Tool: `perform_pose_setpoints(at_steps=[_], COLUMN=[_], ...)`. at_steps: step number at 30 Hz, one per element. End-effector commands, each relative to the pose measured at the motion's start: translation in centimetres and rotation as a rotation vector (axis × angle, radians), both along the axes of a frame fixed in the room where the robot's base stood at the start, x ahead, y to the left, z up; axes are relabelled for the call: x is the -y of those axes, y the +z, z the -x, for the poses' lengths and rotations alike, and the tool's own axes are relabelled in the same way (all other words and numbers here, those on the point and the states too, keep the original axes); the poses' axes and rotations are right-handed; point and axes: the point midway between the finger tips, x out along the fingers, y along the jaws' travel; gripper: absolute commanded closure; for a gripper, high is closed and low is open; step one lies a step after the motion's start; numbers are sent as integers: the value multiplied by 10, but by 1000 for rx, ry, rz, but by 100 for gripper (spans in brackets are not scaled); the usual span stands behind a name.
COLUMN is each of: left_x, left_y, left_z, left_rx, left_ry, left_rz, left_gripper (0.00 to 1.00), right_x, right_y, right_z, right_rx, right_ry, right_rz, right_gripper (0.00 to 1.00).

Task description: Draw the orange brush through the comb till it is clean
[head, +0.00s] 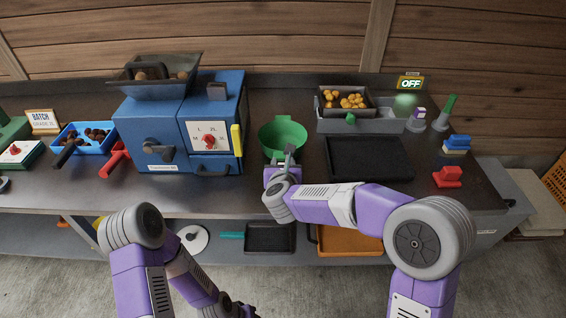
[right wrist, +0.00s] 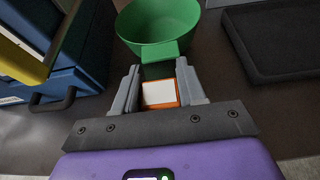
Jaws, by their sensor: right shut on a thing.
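My right gripper (right wrist: 158,76) is in front of the near side of the green bowl (right wrist: 158,22). Its two grey fingers are shut on an orange-edged block with a pale top (right wrist: 159,94), which I take to be the orange brush. A dark part shows beyond the block, under the bowl's near tab; I cannot tell whether it touches the bowl. In the head view the right gripper (head: 288,158) hides the brush. The bowl also shows there (head: 283,134). I cannot make out the comb or any dirt on the brush.
A blue machine (head: 165,124) stands left of the bowl, and a black tray (head: 370,158) lies to the right. Behind it is a crate (head: 345,89) of orange-brown pieces. A green-handled tool (head: 447,109) and a red item (head: 447,178) stand farther right.

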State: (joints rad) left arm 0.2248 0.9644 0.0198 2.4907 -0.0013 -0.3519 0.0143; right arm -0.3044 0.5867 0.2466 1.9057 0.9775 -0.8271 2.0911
Motion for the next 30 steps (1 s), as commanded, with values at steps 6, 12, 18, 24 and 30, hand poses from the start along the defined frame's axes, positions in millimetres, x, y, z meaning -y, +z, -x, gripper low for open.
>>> perform_pose_setpoints(at_steps=[6,12,18,24,30], left_x=[0,0,0,0,0], left_y=[-1,-2,-1,-1,-1], left_z=[0,0,0,0,0], left_rx=[0,0,0,0,0], left_ry=[0,0,0,0,0], left_rz=[0,0,0,0,0], left_gripper=[57,57,57,57,57], right_x=[0,0,0,0,0], right_y=[-7,-13,-19,-25,-31], right_z=[0,0,0,0,0], right_rx=[-1,0,0,-1,-1], right_ry=[0,1,-1,-1,0], right_rz=[-1,0,-1,0,-1], right_gripper=[91,91,91,91,91])
